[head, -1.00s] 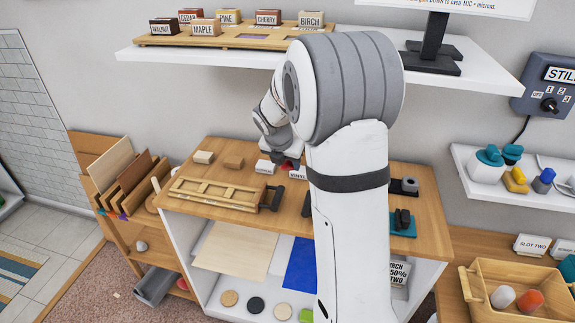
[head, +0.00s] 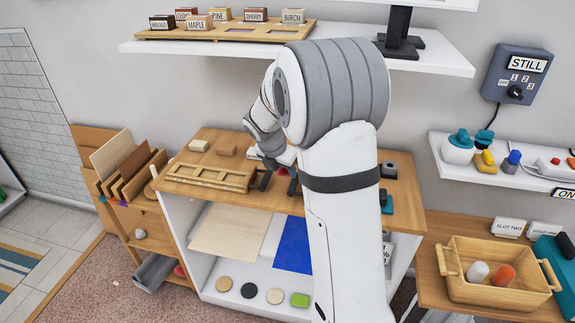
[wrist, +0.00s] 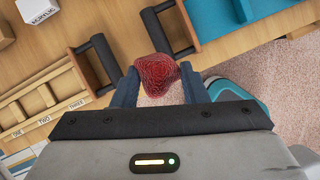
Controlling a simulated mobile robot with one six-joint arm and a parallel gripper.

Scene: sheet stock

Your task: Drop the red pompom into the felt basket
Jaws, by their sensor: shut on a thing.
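The red pompom (wrist: 157,75) is a fuzzy dark-red ball between the fingertips of my gripper (wrist: 155,88), in the wrist view. My gripper is shut on it and holds it over the wooden bench, near its front edge. In the head view a small red part of the pompom (head: 283,171) shows, mostly hidden by my arm. I cannot clearly identify the felt basket. A grey open bin (head: 153,284) at lower left may be it, but its material is unclear.
Black handles (wrist: 172,28) stand near the pompom. A wooden frame (head: 210,177) and small blocks lie on the bench (head: 222,135). A slotted panel rack (head: 125,168) stands left. A handled wooden crate (head: 500,291) stands right. Carpet (head: 120,260) is mostly clear at front left.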

